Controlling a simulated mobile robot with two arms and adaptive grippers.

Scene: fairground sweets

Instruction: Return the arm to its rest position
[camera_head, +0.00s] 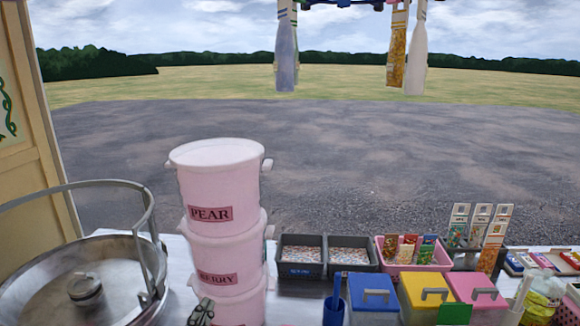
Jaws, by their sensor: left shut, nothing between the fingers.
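My left gripper (202,312) shows only as a small dark tip at the bottom edge, in front of the lowest pink tub. Its fingers are shut with nothing held. The rest of my left arm is below the picture. My right gripper is not in view. A stack of pink tubs stands just behind the left gripper; the top tub (220,180) is labelled PEAR and the one under it (222,243) BERRY. I cannot tell whether the gripper touches the lowest tub (240,308).
A round metal pan (35,258) with a raised rail stands at the left. To the right are dark trays (300,270), a pink basket (412,268) of packets and blue, yellow and pink lidded boxes (374,298). The air over the counter's right side is free.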

